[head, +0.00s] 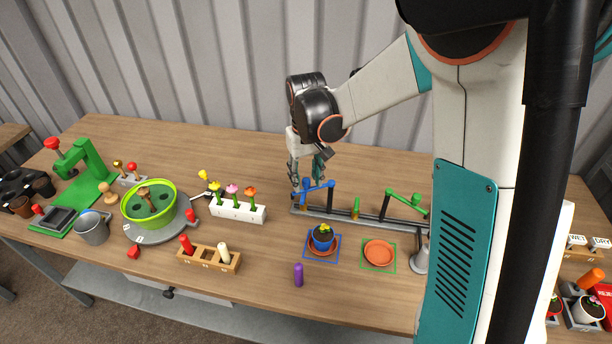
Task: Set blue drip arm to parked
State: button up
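The blue drip arm (319,188) sits on a post on the grey rail (345,217), right of the table's middle. It reaches left from its post, over the rail's left end. My gripper (306,180) points down at the left part of the blue arm, with its fingertips at or very near it. The fingers partly cover the arm's left end. I cannot tell whether they touch or grip it. The green drip arm (405,199) sits on another post further right, and its right end is close to my arm in the picture.
An empty orange saucer (379,253) lies in a green square. A purple peg (298,275) stands nearer. A white flower block (238,209) is left.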

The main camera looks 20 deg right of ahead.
aim_at(306, 180)
notch_tip(306, 180, up, 12)
dwell(0.6)
jog(key=s+r+t, duration=0.1)
jog(key=s+t, duration=0.6)
jog(key=s, duration=1.4)
jog(key=shift+d, duration=0.25)
jog(key=shift+r, duration=0.1)
dwell(0.4)
jog(key=shift+c, duration=0.8)
jog(key=shift+d+m, duration=0.15)
jog(key=shift+m, duration=0.15)
